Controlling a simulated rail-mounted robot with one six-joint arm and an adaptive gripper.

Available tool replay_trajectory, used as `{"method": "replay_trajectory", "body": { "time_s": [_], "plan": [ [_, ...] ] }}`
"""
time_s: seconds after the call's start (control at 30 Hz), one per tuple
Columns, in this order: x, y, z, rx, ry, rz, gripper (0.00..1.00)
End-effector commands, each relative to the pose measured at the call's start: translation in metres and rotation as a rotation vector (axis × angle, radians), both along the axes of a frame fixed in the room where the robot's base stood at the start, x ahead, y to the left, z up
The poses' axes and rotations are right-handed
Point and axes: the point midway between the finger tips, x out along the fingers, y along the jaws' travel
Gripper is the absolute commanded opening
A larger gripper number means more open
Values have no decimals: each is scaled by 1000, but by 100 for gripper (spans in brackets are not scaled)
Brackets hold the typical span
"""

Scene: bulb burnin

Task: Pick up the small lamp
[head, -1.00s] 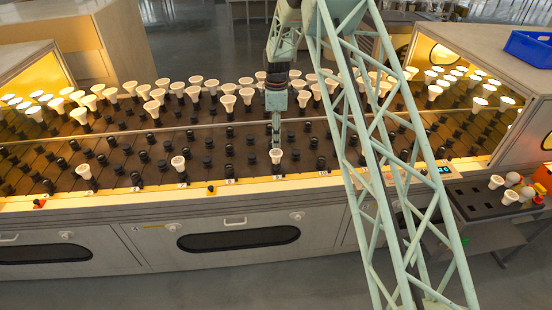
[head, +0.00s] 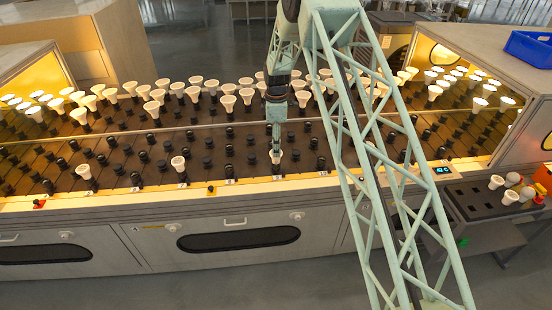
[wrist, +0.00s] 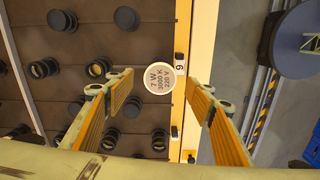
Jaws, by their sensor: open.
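A small white lamp (head: 276,158) stands in a socket in the front row of the dark rack, at the middle of the head view. In the wrist view its round face (wrist: 158,77) shows printed text reading 7 W, 3000 K, 220 V. My gripper (head: 276,147) points straight down right at this lamp and partly hides it. In the wrist view my gripper (wrist: 160,88) is open, with one orange-padded finger on each side of the lamp and visible gaps between. The lamp's base is hidden under its face.
Two other white lamps (head: 178,163) (head: 84,171) stand in the front rows to the left. Empty black sockets (wrist: 99,68) surround the lamp. Many lamps crowd the back rows. A dark tray table (head: 480,200) with a few lamps stands at the right.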

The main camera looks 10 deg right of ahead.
Motion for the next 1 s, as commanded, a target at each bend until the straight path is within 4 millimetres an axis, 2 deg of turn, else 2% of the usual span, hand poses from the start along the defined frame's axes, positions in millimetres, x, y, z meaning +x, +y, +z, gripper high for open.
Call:
{"method": "replay_trajectory", "body": {
  "time_s": [0.43,1.0],
  "plan": [
    [-1,-1,-42,0,1,0,49],
    [-1,-1,-47,0,0,0,49]
  ]
}}
